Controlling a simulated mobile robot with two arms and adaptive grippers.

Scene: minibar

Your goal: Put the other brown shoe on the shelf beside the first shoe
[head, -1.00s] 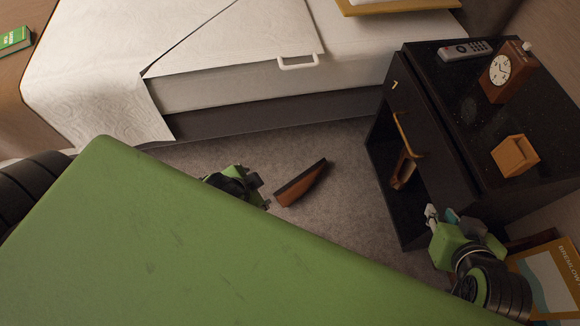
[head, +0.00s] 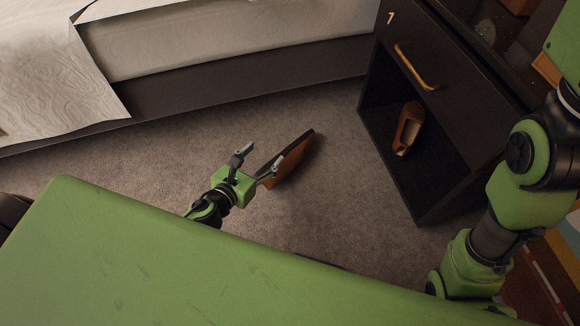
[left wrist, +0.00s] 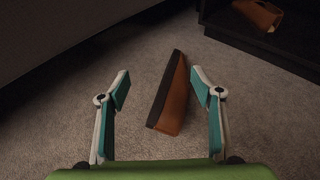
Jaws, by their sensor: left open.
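One brown shoe (head: 288,160) lies on its side on the carpet, its dark sole facing the bed; it also shows in the left wrist view (left wrist: 172,98). My left gripper (head: 257,163) is open and empty, with its fingers spread at the near end of this shoe. In the left wrist view the shoe lies ahead, between the finger lines and nearer the right finger. The first brown shoe (head: 408,128) rests on the open lower shelf (head: 440,178) of the black nightstand; it also shows in the left wrist view (left wrist: 258,14). My right gripper is out of view.
The nightstand's drawer with a gold handle (head: 417,68) is above the shelf opening. The bed (head: 220,45) with its dark base borders the carpet at the back. My right arm stands at the right, by the nightstand. Carpet between the floor shoe and nightstand is clear.

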